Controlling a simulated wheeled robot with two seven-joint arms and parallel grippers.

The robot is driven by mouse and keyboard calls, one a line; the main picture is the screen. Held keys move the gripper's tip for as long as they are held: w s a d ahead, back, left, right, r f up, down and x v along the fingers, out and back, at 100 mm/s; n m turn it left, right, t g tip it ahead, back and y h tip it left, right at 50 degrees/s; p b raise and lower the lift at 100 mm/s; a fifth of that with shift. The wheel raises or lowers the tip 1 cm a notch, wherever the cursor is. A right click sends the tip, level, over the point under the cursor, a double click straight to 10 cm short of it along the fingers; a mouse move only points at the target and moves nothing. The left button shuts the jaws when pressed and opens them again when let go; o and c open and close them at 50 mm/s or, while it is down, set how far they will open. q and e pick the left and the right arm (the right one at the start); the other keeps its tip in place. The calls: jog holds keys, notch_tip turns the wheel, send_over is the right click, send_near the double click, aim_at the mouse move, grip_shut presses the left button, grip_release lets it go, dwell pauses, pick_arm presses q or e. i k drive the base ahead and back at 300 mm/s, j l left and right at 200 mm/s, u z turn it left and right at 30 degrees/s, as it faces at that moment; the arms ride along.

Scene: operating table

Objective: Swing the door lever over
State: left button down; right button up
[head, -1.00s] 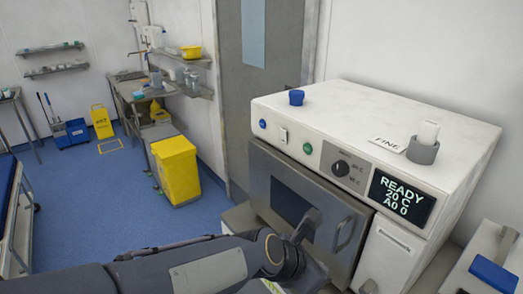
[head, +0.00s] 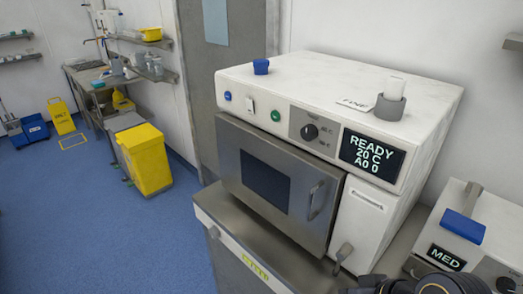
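The steriliser door (head: 265,185) is a grey metal panel with a dark window, and it looks shut. An upright bar handle (head: 317,199) is on its right side. A short grey lever (head: 343,253) sits low at the right, by the bottom of the white panel beside the door; I take it for the door lever. A dark, rounded part of my arm shows at the bottom right edge, below and right of the lever. Neither gripper's fingers are visible, and nothing is seen touching the lever or the handle.
The display (head: 371,153) reads READY, 20 C, A0 0. A blue cap (head: 261,66) and a grey cup (head: 389,106) stand on top of the steriliser (head: 330,80). A smaller white unit (head: 480,225) stands at the right. A yellow bin (head: 146,160) and open blue floor lie left.

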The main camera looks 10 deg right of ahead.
aim_at(344, 253)
jog(key=z, duration=1.2)
